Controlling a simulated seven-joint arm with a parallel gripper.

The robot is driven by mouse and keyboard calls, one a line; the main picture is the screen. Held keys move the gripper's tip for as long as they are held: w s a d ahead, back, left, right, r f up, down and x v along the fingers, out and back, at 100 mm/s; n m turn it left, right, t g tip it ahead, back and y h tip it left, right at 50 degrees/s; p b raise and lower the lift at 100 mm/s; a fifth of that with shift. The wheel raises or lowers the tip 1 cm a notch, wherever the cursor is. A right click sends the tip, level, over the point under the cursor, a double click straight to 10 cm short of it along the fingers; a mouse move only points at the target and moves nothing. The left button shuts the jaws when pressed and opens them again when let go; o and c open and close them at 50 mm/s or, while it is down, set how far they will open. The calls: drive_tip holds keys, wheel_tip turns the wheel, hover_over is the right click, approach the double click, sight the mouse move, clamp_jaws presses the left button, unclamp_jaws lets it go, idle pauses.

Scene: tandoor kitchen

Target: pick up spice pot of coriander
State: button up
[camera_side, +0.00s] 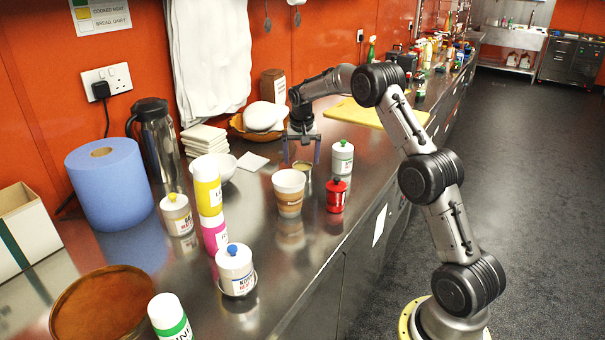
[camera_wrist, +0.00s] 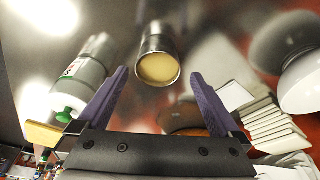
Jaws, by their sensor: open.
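I cannot read which pot is coriander. A white pot with a green knob (camera_side: 343,160) stands right of my gripper (camera_side: 301,160); it also shows left of the fingers in the wrist view (camera_wrist: 84,82). A red pot (camera_side: 336,196) stands by the paper cups. My gripper is open and empty, pointing down above a small open tin (camera_side: 302,171) with tan contents, which shows beyond the fingers in the wrist view (camera_wrist: 158,66).
Stacked cups (camera_side: 289,194) stand just in front of the tin. White bowls (camera_wrist: 303,82) and a stack of pale squares (camera_side: 204,138) lie behind. Two bottles (camera_side: 208,190), a blue paper roll (camera_side: 108,185) and a flask (camera_side: 156,145) crowd the left. A yellow board (camera_side: 366,113) lies further back.

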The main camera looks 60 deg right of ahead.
sight(303, 166)
drive_tip(key=shift+x, duration=2.8)
drive_tip(key=shift+s+d, duration=0.1)
drive_tip(key=shift+d, duration=0.05)
drive_tip(key=c, duration=1.2)
drive_tip(key=shift+r, duration=0.1)
drive_tip(key=shift+c, duration=0.2)
